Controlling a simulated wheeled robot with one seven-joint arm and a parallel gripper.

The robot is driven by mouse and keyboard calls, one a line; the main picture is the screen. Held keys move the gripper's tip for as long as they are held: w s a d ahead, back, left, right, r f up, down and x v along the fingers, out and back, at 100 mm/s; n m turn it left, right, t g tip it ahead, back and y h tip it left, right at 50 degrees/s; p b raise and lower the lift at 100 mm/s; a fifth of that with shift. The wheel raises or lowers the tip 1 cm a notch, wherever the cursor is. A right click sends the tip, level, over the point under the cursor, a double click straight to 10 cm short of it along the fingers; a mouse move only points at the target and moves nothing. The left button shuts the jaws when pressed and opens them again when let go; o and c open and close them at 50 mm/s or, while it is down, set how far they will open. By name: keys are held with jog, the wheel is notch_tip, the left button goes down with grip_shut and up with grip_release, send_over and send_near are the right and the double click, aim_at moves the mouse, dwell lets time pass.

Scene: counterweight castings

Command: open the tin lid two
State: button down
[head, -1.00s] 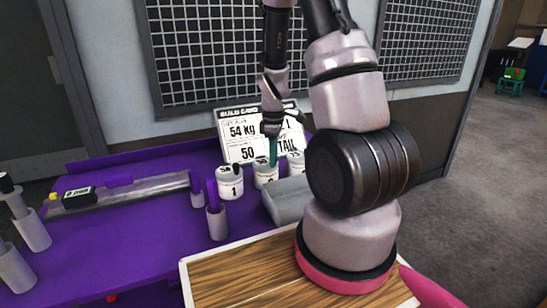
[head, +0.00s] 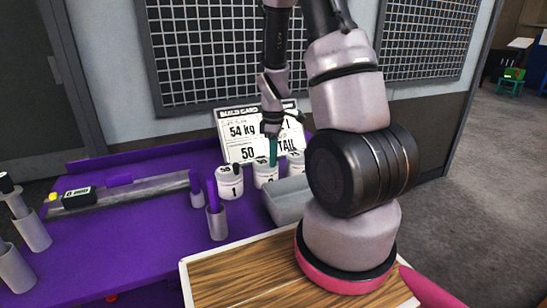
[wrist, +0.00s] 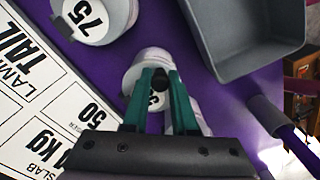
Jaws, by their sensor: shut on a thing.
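The middle white tin (head: 263,178) stands on the purple bench between two like tins. My gripper (head: 272,162) is above it, pointing down, with teal fingers at its lid. In the wrist view the teal fingers of my gripper (wrist: 161,80) are closed on the small dark knob in the middle of the white lid (wrist: 147,62). The fingers hide much of the lid and its number. I cannot tell whether the lid is seated or lifted from the tin.
Tin 1 (head: 230,182) stands left of the middle tin. The 75 tin (wrist: 95,18) stands on the other side. A grey open tray (head: 288,206) is close in front. A build card (head: 240,135) leans behind. Grey cylinders with purple rods (head: 217,220) stand left of the tray.

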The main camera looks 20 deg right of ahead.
aim_at(268, 159)
jog(key=shift+w+r, duration=0.1)
jog(key=shift+r, duration=0.05)
dwell(0.6)
jog(key=shift+w+r+g, duration=0.5)
jog(key=shift+r+g, duration=0.1)
jog(key=shift+g, duration=0.6)
jog(key=w+g, duration=0.1)
jog(key=r+g, duration=0.1)
jog(key=g, duration=0.1)
jog(key=shift+w+r+g, duration=0.25)
jog(key=shift+w+g, duration=0.05)
jog(key=shift+w, duration=0.1)
jog(key=g, duration=0.1)
jog(key=w+g, duration=0.1)
jog(key=shift+w+r+g, duration=0.25)
jog(key=shift+r+g, duration=0.05)
jog(key=shift+r, duration=0.05)
jog(key=shift+w+r+g, duration=0.25)
jog(key=shift+w+g, duration=0.7)
jog(key=shift+g, duration=0.65)
